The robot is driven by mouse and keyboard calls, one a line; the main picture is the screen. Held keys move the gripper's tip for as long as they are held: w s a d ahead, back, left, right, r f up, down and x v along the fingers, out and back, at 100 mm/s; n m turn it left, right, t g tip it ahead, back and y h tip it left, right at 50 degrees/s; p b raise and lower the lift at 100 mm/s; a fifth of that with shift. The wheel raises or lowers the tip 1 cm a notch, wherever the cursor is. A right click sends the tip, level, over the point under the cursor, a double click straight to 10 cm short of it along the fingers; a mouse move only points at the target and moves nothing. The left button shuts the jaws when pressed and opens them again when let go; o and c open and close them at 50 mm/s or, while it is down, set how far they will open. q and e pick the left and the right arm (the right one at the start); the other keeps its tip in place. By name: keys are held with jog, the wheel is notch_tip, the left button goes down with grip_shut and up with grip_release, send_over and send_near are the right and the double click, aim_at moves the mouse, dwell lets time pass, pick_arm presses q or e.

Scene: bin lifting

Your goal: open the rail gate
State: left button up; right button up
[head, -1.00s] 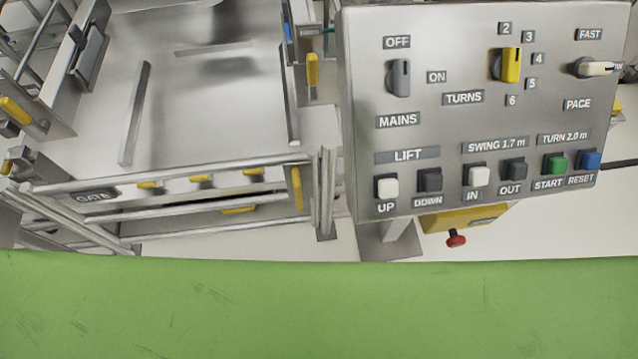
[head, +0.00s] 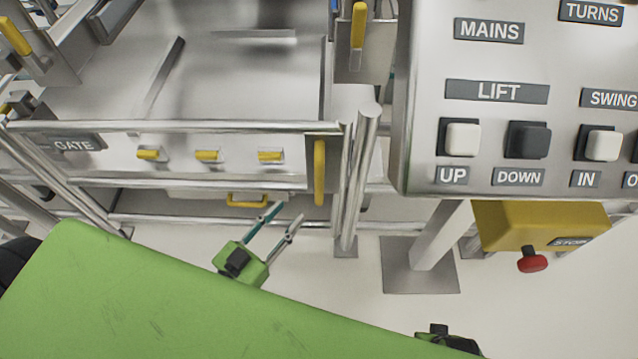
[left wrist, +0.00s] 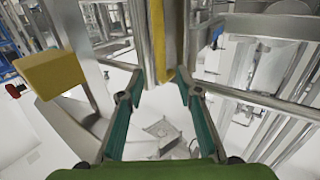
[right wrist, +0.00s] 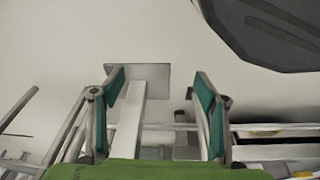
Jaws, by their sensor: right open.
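The rail gate (head: 200,181) is a set of silver horizontal rails with a GATE label (head: 73,145) at its left end. Its upright yellow handle (head: 319,172) is on a grey plate at the right end, beside silver posts. My left gripper (head: 289,212) is open and empty, below and left of this handle in the head view. In the left wrist view, an upright yellow bar (left wrist: 171,35) shows ahead, between and beyond the open fingertips (left wrist: 159,80). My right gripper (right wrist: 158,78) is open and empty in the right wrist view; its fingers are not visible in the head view.
The control panel (head: 425,100) with LIFT buttons stands right of the gate. Below it are a yellow box (head: 545,225) with a red knob (head: 532,260) and a post on a floor plate (head: 405,278). Several small yellow handles (head: 207,156) lie behind the rails.

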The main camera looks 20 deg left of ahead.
aim_at(316, 181)
pick_arm(q)
jog(key=b+x, duration=0.1)
jog(key=x, duration=1.2)
jog(key=shift+w, duration=0.1)
pick_arm(e)
jog(key=r, duration=0.2)
jog(key=w+r, duration=0.1)
jog(key=r, duration=0.1)
jog(key=shift+w+r, duration=0.1)
pick_arm(q)
grip_shut()
